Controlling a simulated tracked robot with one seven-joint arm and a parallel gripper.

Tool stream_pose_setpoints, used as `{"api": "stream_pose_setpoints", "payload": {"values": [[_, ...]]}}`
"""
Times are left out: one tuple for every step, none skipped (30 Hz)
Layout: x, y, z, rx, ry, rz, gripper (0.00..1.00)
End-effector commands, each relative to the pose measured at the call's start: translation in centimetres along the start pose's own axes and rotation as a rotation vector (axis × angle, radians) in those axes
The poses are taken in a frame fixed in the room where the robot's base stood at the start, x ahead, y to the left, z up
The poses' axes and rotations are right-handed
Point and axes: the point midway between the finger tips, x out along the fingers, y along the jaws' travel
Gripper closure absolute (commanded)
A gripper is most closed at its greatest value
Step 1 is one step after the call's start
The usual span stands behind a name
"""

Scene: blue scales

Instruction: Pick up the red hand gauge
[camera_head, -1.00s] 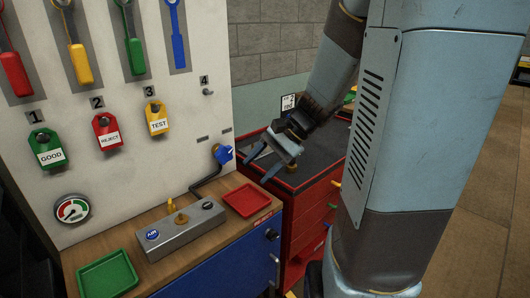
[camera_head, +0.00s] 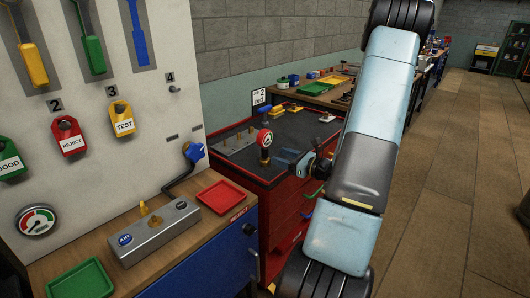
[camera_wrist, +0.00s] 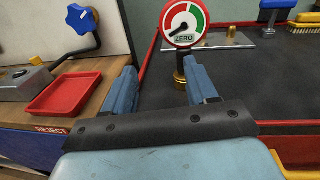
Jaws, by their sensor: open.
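The red-rimmed hand gauge (camera_head: 264,138) stands upright on the dark top of the red tool cart, near its left front part. In the wrist view its dial (camera_wrist: 184,22) faces me and reads ZERO, above a brass stem. My gripper (camera_head: 288,158) is at the right of the gauge in the head view, low over the cart. In the wrist view my gripper (camera_wrist: 160,76) is open and empty. The gauge is beyond the fingertips, nearer the right finger, and its stem is partly close behind that finger. I see no contact.
The red tray (camera_head: 220,197) and grey air block (camera_head: 155,232) sit on the bench left of the cart. A blue valve knob (camera_wrist: 82,18) projects from the panel. A metal plate with brass pegs (camera_head: 238,140) and blue and yellow items lie farther back on the cart.

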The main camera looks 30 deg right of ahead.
Motion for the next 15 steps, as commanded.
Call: {"api": "stream_pose_setpoints", "payload": {"values": [[-0.6, -0.8, -0.8, 0.026, -0.007, -0.038, 0.43], [-0.8, -1.2, -1.1, 0.037, -0.010, -0.057, 0.43], [-1.0, -1.6, -1.4, 0.048, -0.014, -0.076, 0.43], [-1.2, -1.9, -1.6, 0.055, -0.016, -0.088, 0.43], [-1.3, -2.1, -1.8, 0.060, -0.018, -0.098, 0.43], [-1.3, -2.2, -1.9, 0.065, -0.020, -0.106, 0.43], [-1.2, -2.4, -2.0, 0.067, -0.021, -0.111, 0.43], [-1.0, -2.5, -2.0, 0.069, -0.021, -0.114, 0.43], [-0.6, -2.5, -2.0, 0.069, -0.022, -0.115, 0.43], [-0.2, -2.6, -2.0, 0.069, -0.022, -0.114, 0.43], [0.3, -2.6, -2.0, 0.069, -0.022, -0.113, 0.43], [1.0, -2.6, -2.0, 0.069, -0.023, -0.112, 0.43], [1.6, -2.7, -1.9, 0.069, -0.023, -0.112, 0.43], [2.1, -2.8, -2.0, 0.068, -0.022, -0.112, 0.43], [2.8, -2.9, -1.9, 0.068, -0.022, -0.112, 0.43]]}}
